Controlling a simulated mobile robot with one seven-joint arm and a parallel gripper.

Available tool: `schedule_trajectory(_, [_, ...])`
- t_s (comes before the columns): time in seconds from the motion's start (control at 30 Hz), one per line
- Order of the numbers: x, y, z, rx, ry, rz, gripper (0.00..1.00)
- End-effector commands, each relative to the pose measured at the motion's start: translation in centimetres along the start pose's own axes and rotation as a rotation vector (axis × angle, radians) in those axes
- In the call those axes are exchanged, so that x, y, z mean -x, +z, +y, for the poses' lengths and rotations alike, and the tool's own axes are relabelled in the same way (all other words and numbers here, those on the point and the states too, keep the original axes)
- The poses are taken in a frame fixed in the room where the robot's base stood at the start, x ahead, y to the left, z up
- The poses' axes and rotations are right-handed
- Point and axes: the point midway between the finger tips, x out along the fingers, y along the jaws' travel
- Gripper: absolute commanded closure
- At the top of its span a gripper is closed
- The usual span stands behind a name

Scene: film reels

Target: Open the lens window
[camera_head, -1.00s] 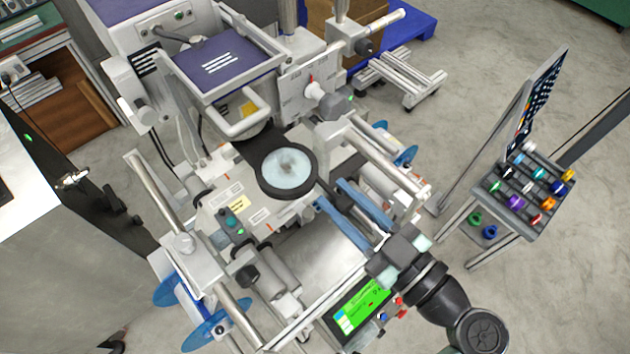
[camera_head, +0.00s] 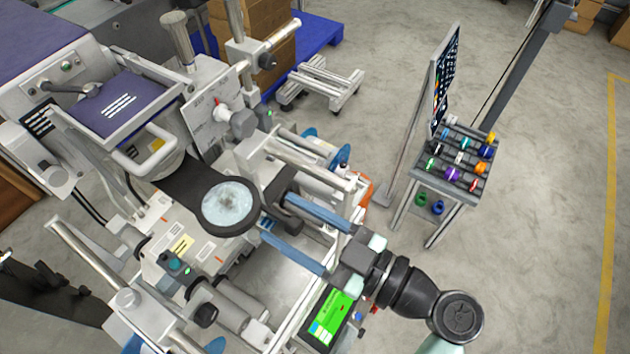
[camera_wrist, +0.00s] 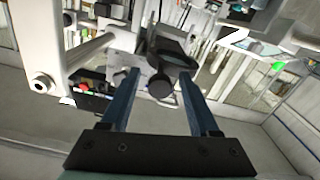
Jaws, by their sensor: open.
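The round pale glass in a dark ring (camera_head: 230,205), which looks like the lens window, sits on a dark arm at the middle of the film machine (camera_head: 160,245) in the head view. It appears to lie flat over the machine; I cannot tell any hinge. My gripper (camera_head: 277,217) is open, its two long blue fingers pointing at the ring from the lower right, with the tips close to its right edge. In the wrist view, my gripper (camera_wrist: 159,74) has a dark round knob (camera_wrist: 161,88) showing between its fingers. I see nothing held, and contact is unclear.
A purple-topped housing with a white handle (camera_head: 155,150) stands behind the ring. Rails and white posts (camera_head: 290,150) crowd the right side. A green screen (camera_head: 331,316) lies below my arm. A stand of colourful reels (camera_head: 460,165) is at right, with open floor around it.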

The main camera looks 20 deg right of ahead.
Motion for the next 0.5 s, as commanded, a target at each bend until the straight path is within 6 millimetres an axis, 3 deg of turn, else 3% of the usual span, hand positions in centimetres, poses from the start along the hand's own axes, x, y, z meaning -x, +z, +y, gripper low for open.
schedule_trajectory(0.27, [0.9,0.2,0.1,0.001,0.003,-0.001,0.38])
schedule_trajectory(0.5, [5.6,0.4,0.0,0.002,0.007,-0.002,0.38])
